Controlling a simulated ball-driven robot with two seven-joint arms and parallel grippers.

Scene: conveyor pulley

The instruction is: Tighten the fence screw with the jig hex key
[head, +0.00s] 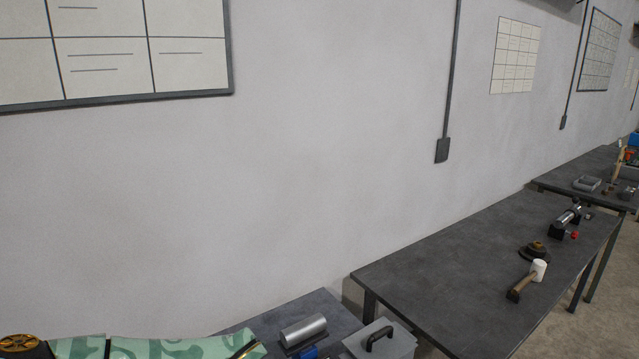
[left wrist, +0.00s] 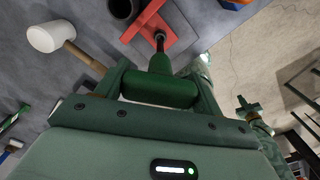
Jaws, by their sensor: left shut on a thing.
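In the left wrist view my left gripper (left wrist: 160,78) is shut on a green-handled tool, which looks like the hex key (left wrist: 172,92). Its dark shaft points away from the gripper, and its end overlaps a red part (left wrist: 150,20), likely the fence. I cannot tell whether the tip touches it, and I cannot make out the screw. A green shape that looks like my right gripper (left wrist: 248,108) shows at the right, too small to tell its jaws. The head view shows neither the key nor the red part.
A white-headed mallet (left wrist: 52,37) lies left of the red part, near a dark cylinder (left wrist: 122,8). In the head view, another mallet (head: 538,268) lies on a long dark bench (head: 450,275). A metal roller (head: 303,331) and a grey handled box (head: 378,343) stand at the bottom.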

